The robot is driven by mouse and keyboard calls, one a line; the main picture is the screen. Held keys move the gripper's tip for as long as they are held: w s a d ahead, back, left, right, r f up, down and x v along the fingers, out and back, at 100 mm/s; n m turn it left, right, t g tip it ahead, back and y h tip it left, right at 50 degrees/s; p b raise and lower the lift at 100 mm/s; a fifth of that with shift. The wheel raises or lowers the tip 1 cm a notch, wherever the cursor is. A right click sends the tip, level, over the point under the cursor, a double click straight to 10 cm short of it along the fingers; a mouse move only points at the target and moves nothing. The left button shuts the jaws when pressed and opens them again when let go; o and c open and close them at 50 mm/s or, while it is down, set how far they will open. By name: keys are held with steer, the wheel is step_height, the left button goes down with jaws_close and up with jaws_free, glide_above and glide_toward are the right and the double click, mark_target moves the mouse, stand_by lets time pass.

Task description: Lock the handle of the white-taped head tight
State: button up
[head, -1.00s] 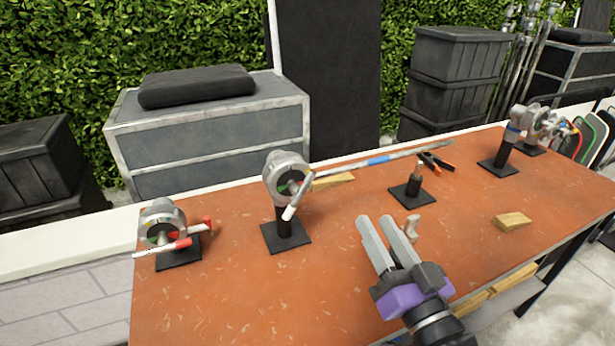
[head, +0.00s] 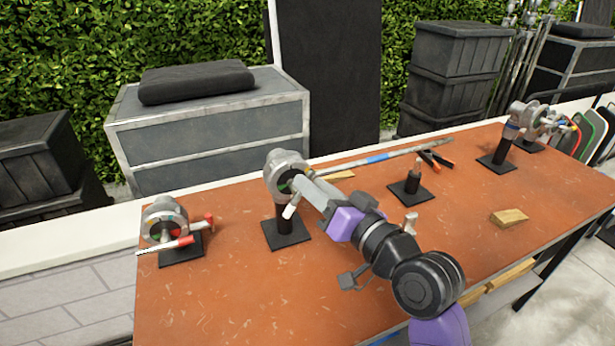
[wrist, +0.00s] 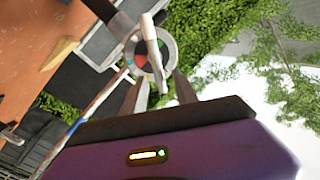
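The white-taped head (head: 280,164) is a round grey grip head on a black post and square base, left of the table's middle. Its white handle (head: 291,209) slants down below the dial. My gripper (head: 306,187) is at this head, its fingers pointing left and hiding part of the dial and handle. In the wrist view the two fingers of my gripper (wrist: 157,82) are apart. The white handle (wrist: 152,45) runs across the dial face, and its lower end shows between the fingers with gaps on both sides. Contact cannot be seen.
A red-taped head (head: 166,215) stands at the left. A long rod with blue tape (head: 378,158) lies behind my gripper. The front left tabletop is clear.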

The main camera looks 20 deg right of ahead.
steer(key=shift+x, duration=1.35)
jaws_close()
steer(key=shift+f+m, duration=0.1)
steer(key=shift+m, duration=0.2)
steer(key=m, duration=0.3)
steer(key=d+f+m+t, duration=0.1)
steer(key=shift+d+f+m+t+h+p, duration=0.1)
steer(key=shift+f+m+t+h+p, duration=0.1)
steer(key=shift+m, duration=0.75)
steer(key=shift+d+f+m+t+h+p, duration=0.1)
steer(key=shift+f+m+t+p, duration=0.1)
steer(key=shift+m, duration=0.8)
steer(key=shift+d+f+m+t+h+p, duration=0.1)
steer(key=shift+m+t+p, duration=0.1)
steer(key=shift+m, duration=0.75)
